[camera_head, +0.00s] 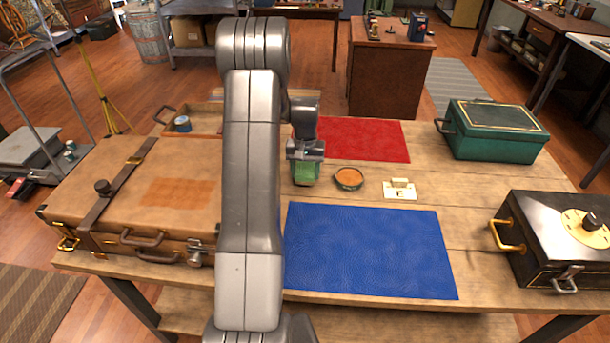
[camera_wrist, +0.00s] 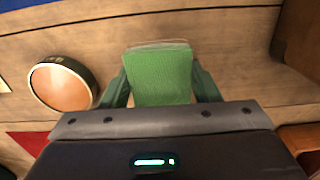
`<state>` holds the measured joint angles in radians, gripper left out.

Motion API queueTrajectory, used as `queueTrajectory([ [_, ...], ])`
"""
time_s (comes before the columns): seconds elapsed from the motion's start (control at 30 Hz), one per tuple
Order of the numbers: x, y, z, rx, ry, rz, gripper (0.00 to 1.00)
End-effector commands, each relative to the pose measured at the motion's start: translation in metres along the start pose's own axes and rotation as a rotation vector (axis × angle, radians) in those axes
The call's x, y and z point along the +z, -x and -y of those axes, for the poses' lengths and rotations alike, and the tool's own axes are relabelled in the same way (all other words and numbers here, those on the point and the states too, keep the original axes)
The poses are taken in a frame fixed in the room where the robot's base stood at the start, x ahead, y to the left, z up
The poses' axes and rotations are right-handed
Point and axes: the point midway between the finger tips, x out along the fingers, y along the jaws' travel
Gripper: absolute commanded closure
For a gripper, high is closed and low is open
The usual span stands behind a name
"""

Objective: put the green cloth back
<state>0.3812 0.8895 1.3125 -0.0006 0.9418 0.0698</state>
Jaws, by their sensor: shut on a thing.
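The green cloth (camera_wrist: 160,78) is a small folded block between the two fingers of my gripper (camera_wrist: 160,92) in the wrist view. In the head view the green cloth (camera_head: 304,173) shows below my gripper (camera_head: 305,160), which points down over the middle of the wooden table (camera_head: 455,200). My gripper is shut on the cloth. I cannot tell whether the cloth touches the table top. My arm hides part of the table to the left of the cloth.
A round tin with orange content (camera_head: 348,178) and a cream plate (camera_head: 400,189) lie right of my gripper. A blue mat (camera_head: 366,250), red mat (camera_head: 365,139), green box (camera_head: 493,130), black box (camera_head: 560,240), brown suitcase (camera_head: 120,190) and wooden tray (camera_head: 205,118) surround them.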

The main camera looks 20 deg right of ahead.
Motion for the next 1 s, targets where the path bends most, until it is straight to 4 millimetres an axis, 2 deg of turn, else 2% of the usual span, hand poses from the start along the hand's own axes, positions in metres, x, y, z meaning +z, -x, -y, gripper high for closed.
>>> queueTrajectory([
  [0.13,0.000,-0.020,0.000,0.000,0.000,0.001,0.66],
  [0.5,0.000,-0.027,0.000,0.000,0.000,0.000,0.66],
  [0.53,0.000,-0.025,0.000,0.000,0.000,0.000,0.40],
  [0.63,0.000,-0.025,0.000,0.000,0.000,0.000,0.22],
  [1.0,0.000,-0.019,0.000,0.000,0.000,-0.001,0.22],
])
